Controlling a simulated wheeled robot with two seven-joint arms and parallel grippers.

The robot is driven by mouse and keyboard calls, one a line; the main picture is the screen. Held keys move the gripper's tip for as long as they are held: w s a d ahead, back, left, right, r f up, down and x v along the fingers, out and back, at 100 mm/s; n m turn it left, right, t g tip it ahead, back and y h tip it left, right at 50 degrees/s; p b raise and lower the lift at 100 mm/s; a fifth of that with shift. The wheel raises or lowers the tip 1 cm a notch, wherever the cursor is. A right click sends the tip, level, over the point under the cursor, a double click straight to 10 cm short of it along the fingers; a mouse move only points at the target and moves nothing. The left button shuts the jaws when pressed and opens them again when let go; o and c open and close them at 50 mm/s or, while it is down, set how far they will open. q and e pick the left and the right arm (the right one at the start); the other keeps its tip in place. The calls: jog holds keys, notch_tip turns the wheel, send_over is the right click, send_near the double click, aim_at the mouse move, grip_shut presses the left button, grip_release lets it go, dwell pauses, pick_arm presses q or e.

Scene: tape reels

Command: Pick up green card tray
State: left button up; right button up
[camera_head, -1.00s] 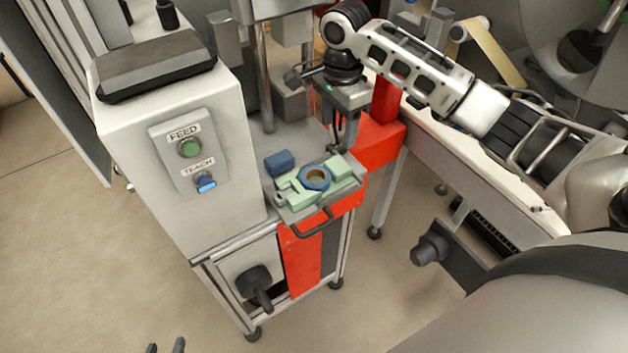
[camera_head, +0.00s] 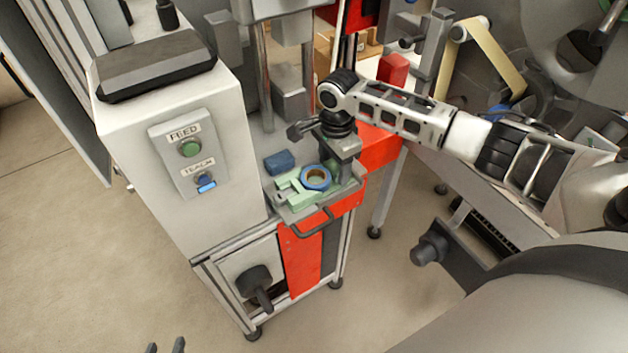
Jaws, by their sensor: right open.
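The pale green card tray (camera_head: 291,197) lies on a grey plate at the front of the machine's bench. A blue ring with a tan centre (camera_head: 316,177) sits on it. My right gripper (camera_head: 342,178) points down over the tray's right side and hides that part; its jaws are open. Whether the fingers touch the tray cannot be told. Only the two fingertips of my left gripper (camera_head: 165,346) show at the bottom edge, spread apart and empty, over the floor.
A blue block (camera_head: 279,162) lies just behind the tray. A metal handle (camera_head: 313,224) sticks out in front. A red block (camera_head: 393,70) stands behind my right arm.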

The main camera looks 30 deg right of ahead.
jog(key=c, duration=0.9)
jog(key=shift+o, duration=0.2)
jog(key=shift+r, duration=0.1)
